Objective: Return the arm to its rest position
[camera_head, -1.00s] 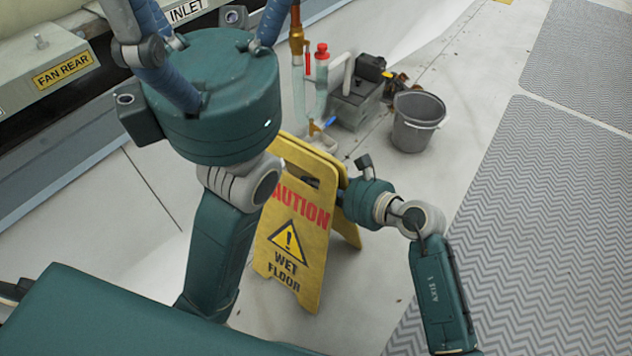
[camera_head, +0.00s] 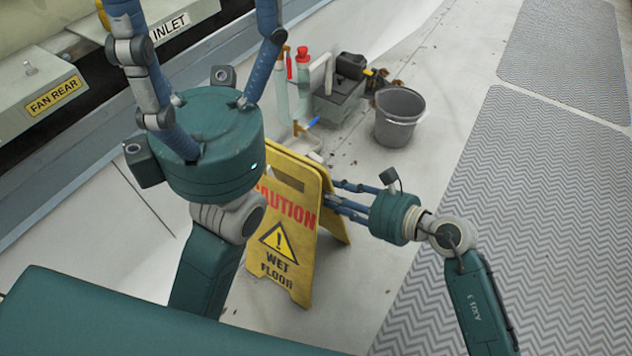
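My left gripper (camera_head: 205,30) rises large in the left half of the head view, its dark green body above my forearm. Its blue fingers point up and are spread wide apart. Their tips are cut off by the top edge, and nothing shows between them. My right gripper (camera_head: 342,196) is lower and right of centre, its arm coming from the bottom right. Its blue fingers point left, behind or into the yellow wet-floor sign (camera_head: 291,240). The sign hides their tips, so contact and opening cannot be judged.
A grey bucket (camera_head: 399,117) and a dark grey box (camera_head: 338,100) stand behind the sign. A red-capped bottle (camera_head: 303,75) is beside the box. Grey tread mats (camera_head: 540,200) lie clear at right.

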